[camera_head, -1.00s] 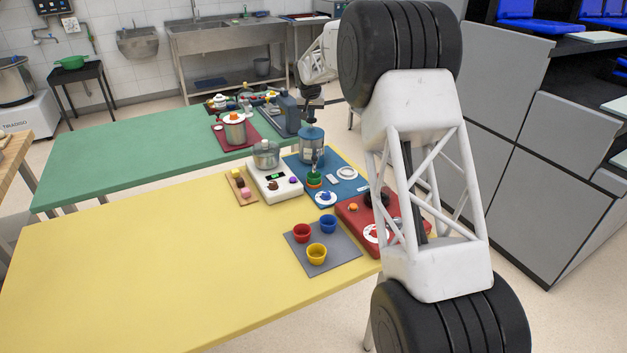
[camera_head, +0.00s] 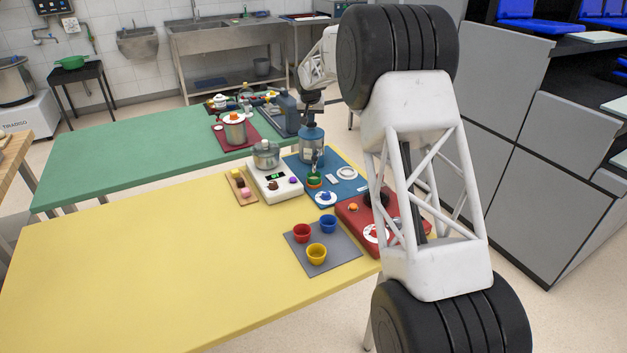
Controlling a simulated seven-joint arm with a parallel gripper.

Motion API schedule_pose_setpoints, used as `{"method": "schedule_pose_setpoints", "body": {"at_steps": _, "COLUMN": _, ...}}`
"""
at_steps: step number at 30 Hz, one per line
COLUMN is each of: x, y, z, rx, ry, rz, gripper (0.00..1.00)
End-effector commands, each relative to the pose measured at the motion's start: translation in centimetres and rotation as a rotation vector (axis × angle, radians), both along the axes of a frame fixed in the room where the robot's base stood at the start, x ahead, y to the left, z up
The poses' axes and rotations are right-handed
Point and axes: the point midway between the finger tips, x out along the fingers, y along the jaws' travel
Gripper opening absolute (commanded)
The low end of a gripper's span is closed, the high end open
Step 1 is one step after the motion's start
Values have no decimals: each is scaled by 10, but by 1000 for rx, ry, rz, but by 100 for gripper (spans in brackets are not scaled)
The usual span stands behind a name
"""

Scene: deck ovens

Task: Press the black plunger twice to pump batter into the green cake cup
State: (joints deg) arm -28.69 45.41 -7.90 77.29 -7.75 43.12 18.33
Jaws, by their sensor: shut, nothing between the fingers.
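The blue-grey batter dispenser (camera_head: 312,150) stands on a blue mat at the far right end of the yellow table. The green cake cup (camera_head: 314,181) sits low in front of it, by its dark spout. My gripper (camera_head: 310,110) is shut and empty, pointing down right above the dispenser's top. The black plunger is too small and too close to the dark gripper to tell apart, so I cannot tell whether they touch.
Red, blue and yellow cups stand on a grey mat (camera_head: 342,256). A white scale (camera_head: 272,188) with a pot is left of the dispenser. A red appliance (camera_head: 352,220) is partly behind my arm. The yellow table's (camera_head: 150,270) left part is clear.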

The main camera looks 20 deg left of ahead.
Motion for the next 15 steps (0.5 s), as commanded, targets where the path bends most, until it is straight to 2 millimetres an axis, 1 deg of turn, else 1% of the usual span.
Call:
{"method": "schedule_pose_setpoints", "body": {"at_steps": 5, "x": 0, "y": 0, "z": 3, "rx": -1, "ry": 2, "rz": 0, "gripper": 0}}
{"method": "schedule_pose_setpoints", "body": {"at_steps": 15, "x": 0, "y": 0, "z": 18, "rx": 0, "ry": 0, "rz": 0, "gripper": 0}}
